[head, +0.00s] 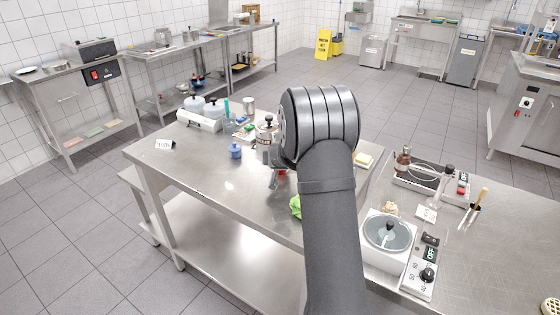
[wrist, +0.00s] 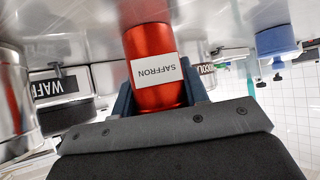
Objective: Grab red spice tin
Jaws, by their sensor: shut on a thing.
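The red spice tin (wrist: 150,44) is a metallic red cylinder with a white label reading SAFFRON, upside down in the wrist view. My gripper (wrist: 160,95) is shut on it, with a dark finger on each side of the tin. In the head view only a small bit of red (head: 282,172) shows beside my gripper (head: 275,178), low over the steel table (head: 205,165). My arm hides most of the tin there. I cannot tell whether the tin touches the table.
A blue jar (head: 235,151) stands left of my gripper. A metal canister (head: 266,130) stands close behind it. A green crumpled thing (head: 295,206) lies near the front edge. The table's left front part is clear. A cooker (head: 388,232) is at right.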

